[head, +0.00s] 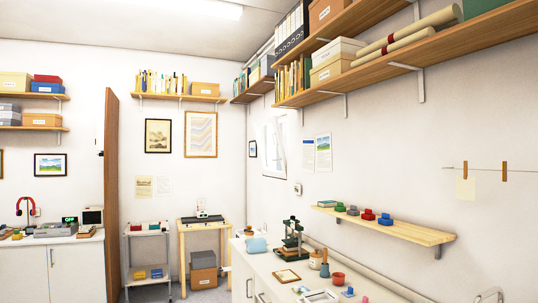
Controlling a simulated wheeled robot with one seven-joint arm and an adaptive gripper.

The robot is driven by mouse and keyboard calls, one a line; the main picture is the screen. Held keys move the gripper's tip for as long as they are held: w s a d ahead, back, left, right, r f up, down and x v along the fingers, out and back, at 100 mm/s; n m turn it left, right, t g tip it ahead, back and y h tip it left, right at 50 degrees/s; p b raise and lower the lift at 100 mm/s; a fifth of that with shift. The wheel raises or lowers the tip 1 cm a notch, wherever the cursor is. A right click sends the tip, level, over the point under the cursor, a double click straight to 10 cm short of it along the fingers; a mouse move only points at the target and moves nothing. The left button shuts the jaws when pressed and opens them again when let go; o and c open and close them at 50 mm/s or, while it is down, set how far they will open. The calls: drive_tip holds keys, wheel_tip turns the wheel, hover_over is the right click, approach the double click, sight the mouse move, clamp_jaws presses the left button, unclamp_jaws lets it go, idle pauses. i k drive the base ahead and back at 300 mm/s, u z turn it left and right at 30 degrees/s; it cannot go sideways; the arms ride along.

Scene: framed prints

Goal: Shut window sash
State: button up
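The window (270,140) is set in the right-hand wall, near the far corner, and is small and seen at a steep angle. Its white sash (281,147) looks tilted out of line with the wall, so it appears to stand ajar. How wide the gap is, and where the handle sits, is too small to tell. My gripper is not in view.
A white counter (262,262) runs below the window wall, holding a dark green press (291,240), pots and frames. A wooden shelf (405,228) with coloured blocks and high loaded shelves (420,50) jut from this wall. A brown door (112,195) stands at left.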

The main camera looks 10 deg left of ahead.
sight(273, 119)
drive_tip(key=u, duration=0.2)
drive_tip(key=i, duration=0.7)
drive_tip(key=u, duration=0.7)
drive_tip(key=i, duration=1.65)
drive_tip(key=u, duration=0.5)
drive_tip(key=i, duration=3.35)
drive_tip(key=z, duration=0.85)
drive_tip(key=i, duration=1.65)
drive_tip(key=z, duration=0.8)
drive_tip(key=i, duration=0.4)
